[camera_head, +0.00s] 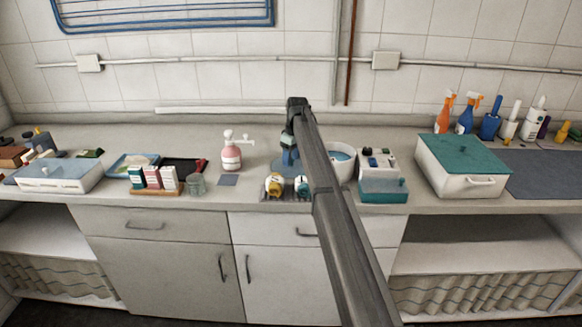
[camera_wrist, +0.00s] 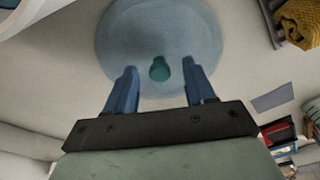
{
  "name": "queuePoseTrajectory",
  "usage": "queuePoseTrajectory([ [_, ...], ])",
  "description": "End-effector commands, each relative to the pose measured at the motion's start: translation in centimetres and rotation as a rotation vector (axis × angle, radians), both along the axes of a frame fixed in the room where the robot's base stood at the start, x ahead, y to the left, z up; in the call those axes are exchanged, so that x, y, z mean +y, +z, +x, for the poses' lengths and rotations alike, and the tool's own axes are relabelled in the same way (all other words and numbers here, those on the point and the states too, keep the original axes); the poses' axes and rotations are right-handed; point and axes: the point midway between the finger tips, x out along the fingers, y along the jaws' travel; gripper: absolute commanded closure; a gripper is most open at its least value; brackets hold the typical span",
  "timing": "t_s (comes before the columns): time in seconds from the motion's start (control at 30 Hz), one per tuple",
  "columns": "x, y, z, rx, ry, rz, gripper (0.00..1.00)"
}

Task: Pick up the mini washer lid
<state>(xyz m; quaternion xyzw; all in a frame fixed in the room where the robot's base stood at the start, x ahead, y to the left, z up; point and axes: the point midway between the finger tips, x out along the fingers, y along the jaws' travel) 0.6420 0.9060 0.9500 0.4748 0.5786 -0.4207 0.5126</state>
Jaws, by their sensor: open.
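The mini washer lid (camera_wrist: 125,40) is a round, blue-grey disc with a small teal knob (camera_wrist: 159,69) at its middle. It lies flat on the counter and fills the upper middle of the wrist view. In the head view, the lid (camera_head: 278,166) is partly hidden by my arm and gripper. My gripper (camera_wrist: 160,72) is open, with its two blue fingers on either side of the knob in the picture. I cannot tell how high the fingertips are above the lid. In the head view, my gripper (camera_head: 290,155) is over the lid.
A white round tub (camera_head: 343,173) with a blue inside stands just right of my arm. Rolled yellow and teal cloths (camera_head: 274,185) lie in front of the lid. A pink pump bottle (camera_head: 231,155) stands to the left, and a white box with a teal top (camera_head: 463,157) to the right.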

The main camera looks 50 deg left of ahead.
Motion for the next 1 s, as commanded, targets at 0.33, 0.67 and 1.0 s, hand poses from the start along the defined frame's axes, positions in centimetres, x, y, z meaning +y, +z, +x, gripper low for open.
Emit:
queuePoseTrajectory([
  [0.33, -0.01, 0.06, 0.01, 0.000, 0.000, 0.000, 0.63],
  [0.67, -0.02, 0.07, 0.01, 0.000, 0.000, 0.000, 0.95],
  [1.0, -0.01, 0.11, 0.01, 0.000, 0.000, 0.000, 1.00],
])
